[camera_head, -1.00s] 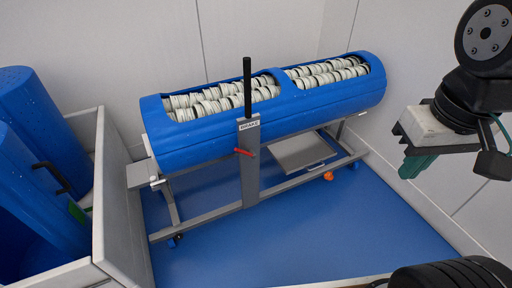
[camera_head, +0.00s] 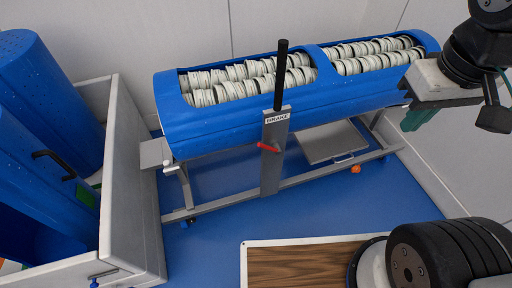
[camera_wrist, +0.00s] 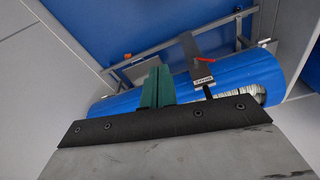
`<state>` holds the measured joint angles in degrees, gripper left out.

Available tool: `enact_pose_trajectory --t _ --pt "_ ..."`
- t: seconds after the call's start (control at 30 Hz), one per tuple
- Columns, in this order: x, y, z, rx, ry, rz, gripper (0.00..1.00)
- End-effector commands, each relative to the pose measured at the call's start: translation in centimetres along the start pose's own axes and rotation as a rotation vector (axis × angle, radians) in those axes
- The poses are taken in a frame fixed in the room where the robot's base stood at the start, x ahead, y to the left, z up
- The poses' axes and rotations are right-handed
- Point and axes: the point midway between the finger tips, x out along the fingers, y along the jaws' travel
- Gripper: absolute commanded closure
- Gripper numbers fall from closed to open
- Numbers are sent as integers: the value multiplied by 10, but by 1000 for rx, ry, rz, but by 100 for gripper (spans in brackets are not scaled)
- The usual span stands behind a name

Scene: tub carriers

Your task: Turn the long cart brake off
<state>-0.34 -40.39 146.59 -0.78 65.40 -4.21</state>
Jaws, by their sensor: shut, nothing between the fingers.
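The long cart (camera_head: 215,130) is a blue tub on a grey frame, standing against the back wall. A grey upright post (camera_head: 272,165) at its front carries a "BRAKE" label, a red lever (camera_head: 267,148) and a black bar on top. The red lever lies roughly crosswise to the post, tilted slightly. My gripper (camera_head: 418,118), with green fingers, is shut and empty at the right, in front of the tub's right end and well apart from the lever. In the wrist view the green fingers (camera_wrist: 156,88) are together; the red lever (camera_wrist: 206,61) shows beyond them.
The tub holds rows of white ringed pieces (camera_head: 245,82). A grey-walled bay (camera_head: 135,190) with tall blue tubs (camera_head: 45,100) stands at the left. A wood-topped surface (camera_head: 300,264) is at the bottom. Blue floor (camera_head: 215,210) is free in front of the cart.

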Motion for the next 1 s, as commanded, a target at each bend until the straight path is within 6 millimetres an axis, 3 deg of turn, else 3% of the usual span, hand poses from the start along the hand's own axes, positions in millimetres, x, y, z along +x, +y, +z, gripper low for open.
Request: enact_pose_trajectory --t 0.17,0.3,0.5,0.73,0.87,1.0 --pt "46 3 -64 -291 78 38 100" --pt "96 -2 -119 -594 166 86 100" --pt "171 -21 -178 -1034 298 167 100" --pt "260 -61 -213 -1521 467 282 100" --pt "307 -86 -216 -1772 575 365 100" --pt "352 -115 -205 -2010 702 478 100"
